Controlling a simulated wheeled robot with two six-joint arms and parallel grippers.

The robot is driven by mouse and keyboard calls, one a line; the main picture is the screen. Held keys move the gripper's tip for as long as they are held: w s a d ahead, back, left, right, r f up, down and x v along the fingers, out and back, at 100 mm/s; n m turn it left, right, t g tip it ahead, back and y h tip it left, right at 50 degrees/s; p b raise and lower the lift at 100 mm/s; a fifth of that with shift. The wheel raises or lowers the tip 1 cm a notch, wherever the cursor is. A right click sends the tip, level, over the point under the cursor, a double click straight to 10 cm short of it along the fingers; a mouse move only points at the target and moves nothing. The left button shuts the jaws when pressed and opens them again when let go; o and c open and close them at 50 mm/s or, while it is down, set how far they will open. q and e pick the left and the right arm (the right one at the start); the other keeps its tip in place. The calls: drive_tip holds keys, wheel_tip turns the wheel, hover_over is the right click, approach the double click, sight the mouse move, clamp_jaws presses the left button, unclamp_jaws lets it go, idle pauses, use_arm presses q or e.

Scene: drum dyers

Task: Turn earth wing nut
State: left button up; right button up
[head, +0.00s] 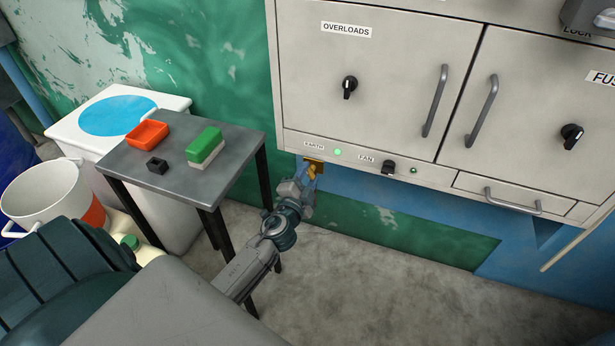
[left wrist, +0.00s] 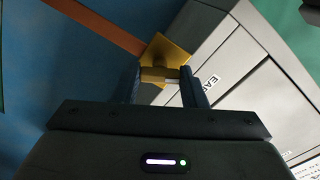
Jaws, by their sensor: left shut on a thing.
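The brass earth wing nut (left wrist: 155,75) sits at the lower left edge of the grey cabinet, below the EARTH label (head: 314,146). In the left wrist view it lies between the two fingers, in front of a square brass plate (left wrist: 168,52). My left gripper (head: 309,175) reaches up to it from below and is shut on it; it also shows in the left wrist view (left wrist: 172,82). In the head view the gripper hides most of the nut. My right gripper is in neither view.
A small metal table (head: 181,187) stands left of my arm, holding an orange tray (head: 147,134), a green-and-white block (head: 205,146) and a small black block (head: 156,165). The cabinet front carries a FAN knob (head: 389,167) and a lit green lamp (head: 337,152) near the nut.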

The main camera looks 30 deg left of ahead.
use_arm(q)
drive_tip(key=o, duration=1)
drive_tip(key=shift+s+d+f, duration=0.1)
drive_tip(key=shift+s, duration=0.2)
drive_tip(key=b+v, duration=0.2)
drive_tip(key=v, duration=0.8)
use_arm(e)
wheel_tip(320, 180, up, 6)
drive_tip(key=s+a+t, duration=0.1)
